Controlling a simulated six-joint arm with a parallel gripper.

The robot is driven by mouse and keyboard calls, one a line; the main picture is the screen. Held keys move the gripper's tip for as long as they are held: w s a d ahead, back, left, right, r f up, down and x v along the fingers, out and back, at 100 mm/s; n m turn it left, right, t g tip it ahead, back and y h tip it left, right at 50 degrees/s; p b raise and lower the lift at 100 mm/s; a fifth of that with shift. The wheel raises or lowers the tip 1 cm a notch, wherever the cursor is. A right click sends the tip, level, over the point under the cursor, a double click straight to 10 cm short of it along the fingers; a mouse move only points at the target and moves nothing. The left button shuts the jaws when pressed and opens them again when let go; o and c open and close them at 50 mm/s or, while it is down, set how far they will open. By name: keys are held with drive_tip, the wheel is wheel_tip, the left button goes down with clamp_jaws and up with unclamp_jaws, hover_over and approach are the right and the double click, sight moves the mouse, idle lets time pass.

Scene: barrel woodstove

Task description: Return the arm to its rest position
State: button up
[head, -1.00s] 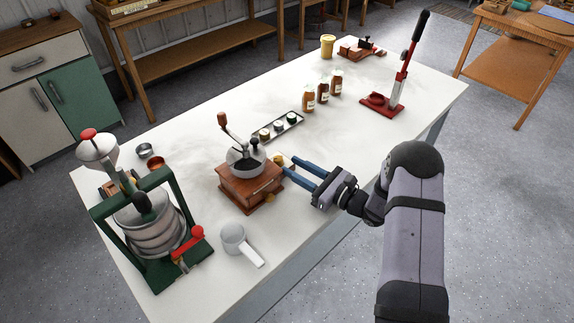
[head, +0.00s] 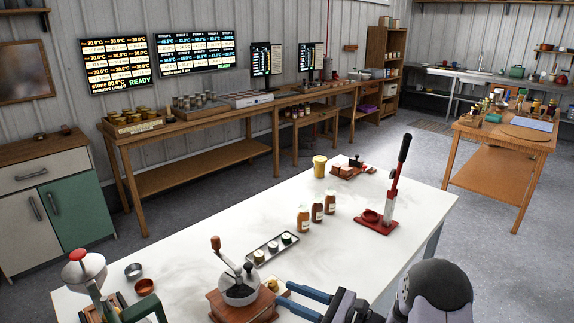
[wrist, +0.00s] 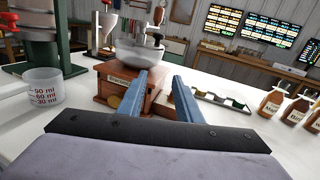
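My gripper (head: 283,294) is at the bottom of the head view, its two blue fingers apart with nothing seen held between them. The fingers point left toward the wooden hand mill (head: 240,303), close to its right side; whether they touch it is unclear. In the wrist view the open fingers of my gripper (wrist: 159,82) reach toward the mill (wrist: 115,82) and partly cover its right side. The lower part of my arm lies beyond the bottom edge of the head view.
On the white table (head: 330,260) stand a tray of small jars (head: 272,248), several bottles (head: 317,210), a yellow tub (head: 319,166) and a red lever press (head: 385,205). A measuring cup (wrist: 44,87) is left in the wrist view. The table is clear between bottles and gripper.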

drive_tip(key=s+a+r+n+g+h+p, duration=0.1)
drive_tip(key=s+n+g+h+p, duration=0.15)
drive_tip(key=s+n+g, duration=0.5)
drive_tip(key=s+a+r+n+g+h+p, duration=0.1)
drive_tip(key=s+a+n+g+h, duration=0.2)
drive_tip(key=s, duration=0.8)
drive_tip(key=s+d+n+t+h+p, duration=0.1)
drive_tip(key=s+d+n+h, duration=0.2)
drive_tip(key=d+n+h, duration=0.2)
drive_tip(key=s+d+r+n+h+p, duration=0.1)
drive_tip(key=s+d+n+h+p, duration=0.1)
drive_tip(key=s+d+n+h, duration=0.2)
drive_tip(key=d+n+h, duration=0.1)
drive_tip(key=d+n, duration=0.2)
drive_tip(key=d, duration=0.5)
drive_tip(key=shift+s+t, duration=0.2)
drive_tip(key=shift+t, duration=0.15)
drive_tip(key=shift+d+r+n, duration=0.1)
drive_tip(key=shift+n, duration=0.15)
